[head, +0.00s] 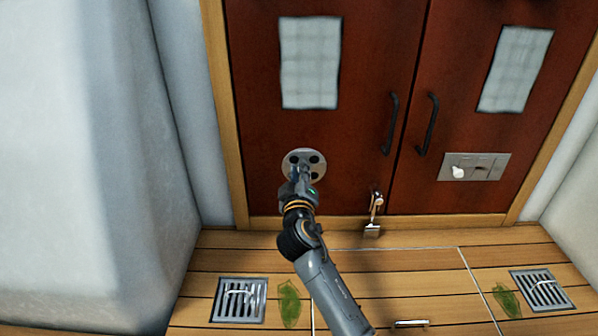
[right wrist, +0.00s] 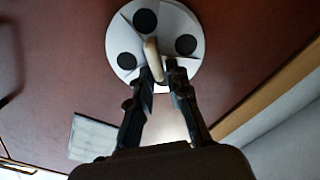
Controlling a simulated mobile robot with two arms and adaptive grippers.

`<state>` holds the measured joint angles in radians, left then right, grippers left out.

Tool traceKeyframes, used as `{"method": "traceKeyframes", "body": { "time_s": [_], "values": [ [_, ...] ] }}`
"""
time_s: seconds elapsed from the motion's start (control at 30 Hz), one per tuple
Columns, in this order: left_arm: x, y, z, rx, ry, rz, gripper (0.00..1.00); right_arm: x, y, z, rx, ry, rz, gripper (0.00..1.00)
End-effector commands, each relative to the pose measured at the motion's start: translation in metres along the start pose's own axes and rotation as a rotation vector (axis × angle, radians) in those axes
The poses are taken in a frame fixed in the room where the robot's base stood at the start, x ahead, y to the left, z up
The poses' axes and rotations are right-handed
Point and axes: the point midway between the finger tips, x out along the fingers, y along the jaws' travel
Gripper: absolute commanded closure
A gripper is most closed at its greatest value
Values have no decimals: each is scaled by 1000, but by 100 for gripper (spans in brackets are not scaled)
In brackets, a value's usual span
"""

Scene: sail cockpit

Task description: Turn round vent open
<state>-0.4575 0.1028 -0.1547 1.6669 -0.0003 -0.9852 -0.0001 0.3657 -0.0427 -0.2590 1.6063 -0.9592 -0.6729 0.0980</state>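The round vent (head: 291,161) is a pale metal disc with dark round holes, set low on the left dark-red door. In the right wrist view the vent (right wrist: 184,18) fills the top middle, with a beige knob (right wrist: 151,48) at its centre. My right gripper (head: 301,170) reaches up to the disc and covers part of it in the head view. In the right wrist view its fingertips (right wrist: 162,75) are close together on either side of the knob, seemingly closed on it. My left gripper is not in view.
Two black handles (head: 391,124) (head: 428,125) flank the door seam. A switch panel (head: 490,167) is on the right door. Grates (head: 239,300) (head: 541,290) lie in the wooden floor. A white wall (head: 80,170) stands at left.

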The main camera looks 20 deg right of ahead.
Motion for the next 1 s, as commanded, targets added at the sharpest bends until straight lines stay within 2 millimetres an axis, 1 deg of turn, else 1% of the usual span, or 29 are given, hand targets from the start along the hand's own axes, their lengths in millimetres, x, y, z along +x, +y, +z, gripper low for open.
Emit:
{"method": "traceKeyframes", "body": {
  "time_s": [0.33, 0.47, 0.57, 0.8, 0.9, 1.0],
  "values": [
    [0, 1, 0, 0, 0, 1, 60, -1, 0, 0, 2, -1, -1, 66],
    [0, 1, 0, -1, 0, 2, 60, -9, -1, 0, 2, 0, -1, 66],
    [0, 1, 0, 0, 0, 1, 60, -25, -2, 1, 3, -1, -2, 66],
    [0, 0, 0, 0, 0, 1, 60, -77, -2, 1, 3, -2, -3, 66],
    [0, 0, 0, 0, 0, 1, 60, -95, -1, 1, 3, -3, -2, 66],
    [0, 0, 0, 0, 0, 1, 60, -109, -1, 0, 2, -1, -2, 66]
  ]
}}
